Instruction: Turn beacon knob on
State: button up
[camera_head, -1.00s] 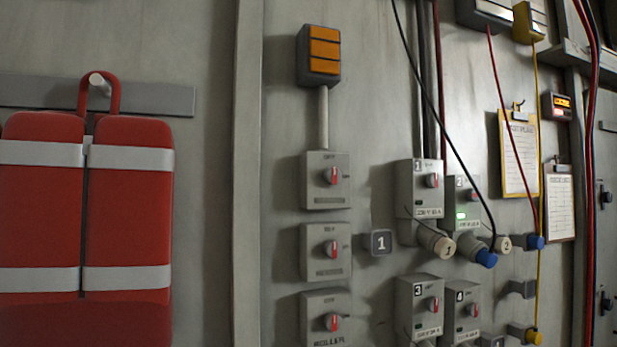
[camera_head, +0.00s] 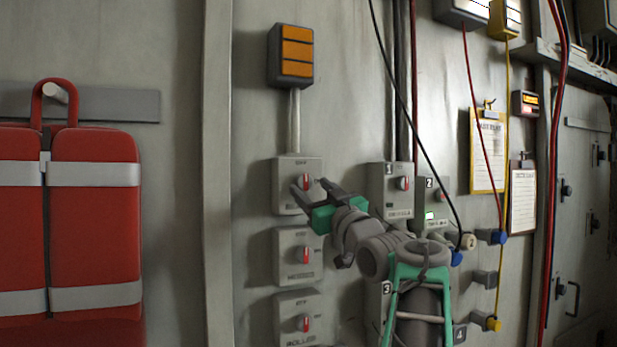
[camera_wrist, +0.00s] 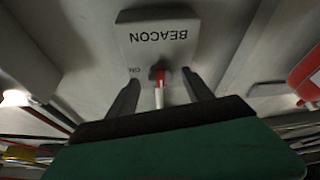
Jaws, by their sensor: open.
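The beacon box (camera_head: 287,165) is the top grey switch box on the wall, below the orange lamp (camera_head: 296,52), which does not visibly glow. Its knob (camera_head: 305,182) has a red pointer and stands upright, towards the OFF mark. In the wrist view the BEACON lettering is upside down, the ON mark lies left, and the knob (camera_wrist: 158,73) sits between my fingers. My gripper (camera_head: 310,187) is open in front of the box, one finger on each side of the knob. I see gaps on both sides, so neither finger visibly touches it.
Two similar knob boxes hang below, the upper one (camera_head: 284,257) close under my gripper. Numbered socket boxes (camera_head: 377,190) and hanging cables are to the right. A red padded pack (camera_head: 95,215) hangs at left beyond a wall post (camera_head: 217,170).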

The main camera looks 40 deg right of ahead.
aim_at(304, 182)
jog(key=shift+x, duration=1.15)
grip_shut()
